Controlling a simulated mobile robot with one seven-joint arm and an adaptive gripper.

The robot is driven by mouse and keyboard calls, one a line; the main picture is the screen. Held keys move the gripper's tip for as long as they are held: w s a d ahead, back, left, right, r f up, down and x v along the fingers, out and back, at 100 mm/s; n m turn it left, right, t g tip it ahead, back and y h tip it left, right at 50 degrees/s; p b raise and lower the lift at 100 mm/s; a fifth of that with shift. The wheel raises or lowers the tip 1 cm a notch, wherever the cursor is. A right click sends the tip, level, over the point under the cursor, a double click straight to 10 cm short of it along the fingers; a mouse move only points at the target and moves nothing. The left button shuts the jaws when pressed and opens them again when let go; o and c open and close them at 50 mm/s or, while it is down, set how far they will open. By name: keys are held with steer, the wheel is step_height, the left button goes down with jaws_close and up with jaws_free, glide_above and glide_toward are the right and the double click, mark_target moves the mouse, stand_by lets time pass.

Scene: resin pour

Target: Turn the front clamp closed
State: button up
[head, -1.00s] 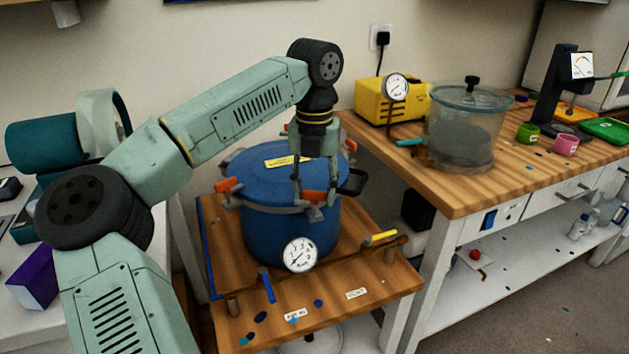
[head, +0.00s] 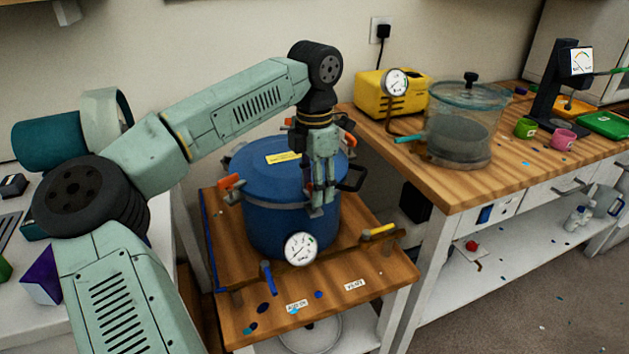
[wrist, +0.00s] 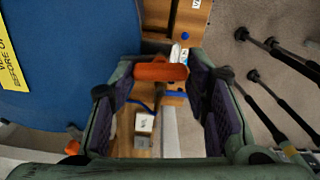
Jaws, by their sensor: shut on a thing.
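The blue pressure pot (head: 265,215) stands on the wooden cart top, its lid on, with a yellow label. My gripper (head: 322,203) is at the pot's front right rim, pointing down, shut on the front clamp. The clamp's orange handle (wrist: 160,72) shows between the two fingertips in the wrist view. In the head view the fingers hide this handle, so the clamp's exact angle cannot be told. Another clamp with an orange handle (head: 230,181) sits at the pot's left rim. The blue lid (wrist: 75,60) fills the left of the wrist view.
A gauge (head: 300,249) is low on the pot's front. A blue-handled valve (head: 267,278) and a yellow-handled valve (head: 379,230) flank it. A black lid handle (head: 352,180) is close right of my gripper. The bench (head: 465,190) at right carries a yellow pump (head: 372,97) and a clear chamber (head: 462,135).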

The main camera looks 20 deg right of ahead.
steer(key=shift+r+m, duration=0.1)
steer(key=shift+m, duration=0.6)
steer(key=o, duration=1.2)
steer(key=shift+c, duration=0.2)
step_height(320, 180, up, 12)
